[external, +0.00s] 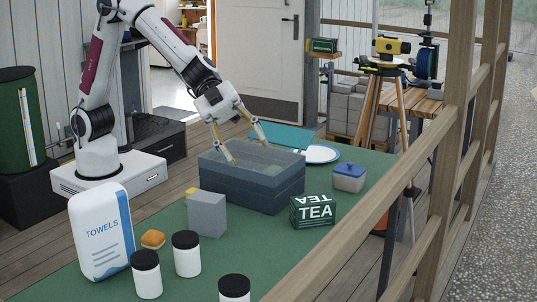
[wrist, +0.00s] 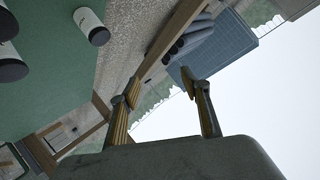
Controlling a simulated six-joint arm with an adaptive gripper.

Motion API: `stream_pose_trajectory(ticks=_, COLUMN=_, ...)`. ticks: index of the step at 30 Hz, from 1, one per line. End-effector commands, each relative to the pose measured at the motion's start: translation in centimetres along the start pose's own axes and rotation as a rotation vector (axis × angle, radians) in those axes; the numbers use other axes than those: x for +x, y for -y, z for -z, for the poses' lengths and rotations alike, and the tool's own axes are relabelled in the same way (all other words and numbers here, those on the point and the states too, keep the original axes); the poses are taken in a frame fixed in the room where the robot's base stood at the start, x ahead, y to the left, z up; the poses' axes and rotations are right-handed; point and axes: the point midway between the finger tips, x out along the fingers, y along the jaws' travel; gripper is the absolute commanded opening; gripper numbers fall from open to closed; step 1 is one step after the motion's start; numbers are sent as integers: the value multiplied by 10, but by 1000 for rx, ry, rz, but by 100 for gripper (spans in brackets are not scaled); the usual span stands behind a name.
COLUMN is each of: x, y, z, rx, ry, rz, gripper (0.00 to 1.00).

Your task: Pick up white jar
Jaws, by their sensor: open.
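Three white jars with black lids stand upright at the near end of the green table in the external view: a left one (external: 146,275), a middle one (external: 187,256) and a front one (external: 234,289), cut off by the lower edge. My gripper (external: 243,148) is open and empty, at the grey-blue crate and far from the jars. Whether its tips are inside or behind the crate's rim is unclear. In the wrist view, my gripper (wrist: 160,82) has its fingers spread with nothing between them.
The grey-blue crate (external: 260,188) stands mid-table. A grey block (external: 207,215), a bread-like item (external: 152,239) and a towels pack (external: 101,232) stand near the jars. A tea box (external: 313,210) and a blue-lidded container (external: 349,178) are at right.

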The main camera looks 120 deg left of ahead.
Motion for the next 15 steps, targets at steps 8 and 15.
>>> stream_pose_trajectory(ticks=8, x=41, y=-55, z=-16, rx=38, ry=-101, rz=-229, gripper=47)
stream_pose_trajectory(ticks=15, x=58, y=-111, z=-38, rx=44, ry=-180, rz=-450, gripper=47)
